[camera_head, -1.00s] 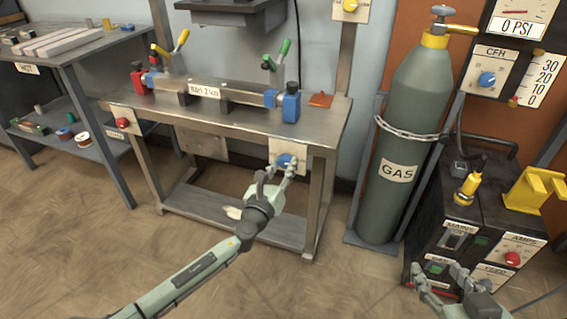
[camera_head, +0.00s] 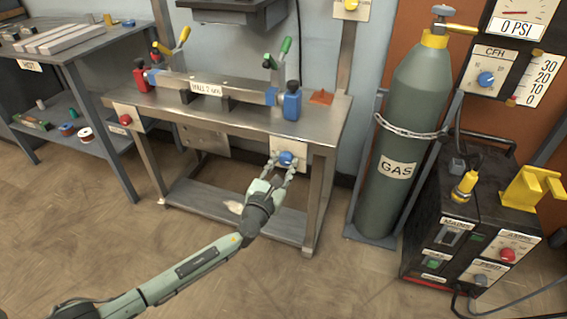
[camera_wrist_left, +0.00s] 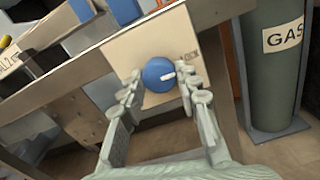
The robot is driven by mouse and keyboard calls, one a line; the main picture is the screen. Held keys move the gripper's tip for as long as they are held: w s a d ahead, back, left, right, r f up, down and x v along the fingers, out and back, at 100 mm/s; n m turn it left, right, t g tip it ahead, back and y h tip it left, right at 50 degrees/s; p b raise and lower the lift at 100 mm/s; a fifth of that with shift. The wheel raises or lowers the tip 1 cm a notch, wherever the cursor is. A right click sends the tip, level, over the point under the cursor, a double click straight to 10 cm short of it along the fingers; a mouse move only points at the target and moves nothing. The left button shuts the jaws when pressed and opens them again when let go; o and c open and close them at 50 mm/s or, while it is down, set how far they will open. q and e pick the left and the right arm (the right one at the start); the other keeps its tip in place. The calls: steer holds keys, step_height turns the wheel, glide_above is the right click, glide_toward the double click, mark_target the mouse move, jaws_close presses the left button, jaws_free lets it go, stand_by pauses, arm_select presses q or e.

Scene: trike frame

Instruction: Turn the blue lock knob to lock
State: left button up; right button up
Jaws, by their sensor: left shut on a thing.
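The blue lock knob (camera_head: 286,158) sits on a pale plate (camera_head: 276,150) on the front of the steel bench, near its right leg. In the left wrist view the knob (camera_wrist_left: 157,75) is round, with a white pointer toward the right. A small label, hard to read but likely "LOCK", is at the plate's upper right. My left gripper (camera_head: 282,166) is at the knob, with one finger on each side, shut on it. In the left wrist view its fingertips (camera_wrist_left: 164,86) flank the knob. My right gripper is out of view.
The bench top (camera_head: 240,122) carries clamps with yellow and green handles and a blue block (camera_head: 291,104). A red knob (camera_head: 125,120) is on the bench's left front. A gas cylinder (camera_head: 400,130) and a black machine (camera_head: 455,240) stand right. Floor in front is clear.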

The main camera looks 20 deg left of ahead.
arm_select(q)
steer(key=o, duration=1.2)
steer(key=shift+c, duration=0.2)
steer(key=shift+s, duration=0.1)
steer(key=s, duration=1.1)
steer(key=shift+s+a, duration=0.2)
steer(key=shift+s, duration=0.2)
steer(key=shift+a, duration=0.1)
